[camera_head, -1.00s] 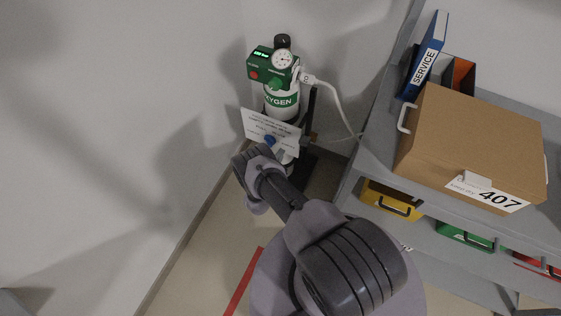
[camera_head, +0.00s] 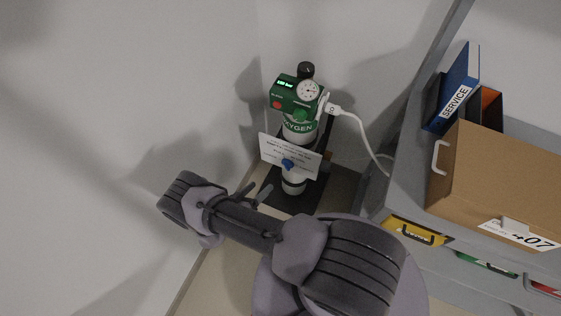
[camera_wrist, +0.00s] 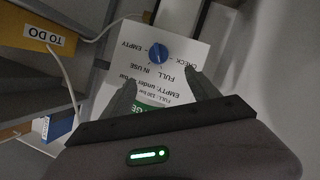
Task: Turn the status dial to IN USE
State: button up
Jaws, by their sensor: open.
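The blue status dial (camera_head: 288,164) sits on a white placard (camera_head: 306,160) hung on the front of the oxygen cylinder (camera_head: 299,131). In the wrist view the dial (camera_wrist: 158,53) appears upside down with the words CHECK, EMPTY, FULL and IN USE printed around it. I cannot tell for sure which word its pointer faces. My gripper (camera_head: 255,193) is open and empty, below and left of the dial in the head view and apart from it. In the wrist view its two fingers (camera_wrist: 160,84) reach toward the placard, with the dial beyond their tips.
A green regulator (camera_head: 296,97) with a gauge tops the cylinder, and a white hose (camera_head: 362,135) runs right to a grey shelf. The shelf holds a cardboard box (camera_head: 490,180), a SERVICE binder (camera_head: 458,88) and a yellow bin (camera_head: 418,232). A wall stands close on the left.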

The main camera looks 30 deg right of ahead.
aim_at(285, 166)
jog(key=b+x, duration=0.4)
jog(key=x, duration=1.2)
jog(key=shift+s, duration=0.2)
jog(key=c, duration=1.4)
jog(key=shift+o, duration=0.2)
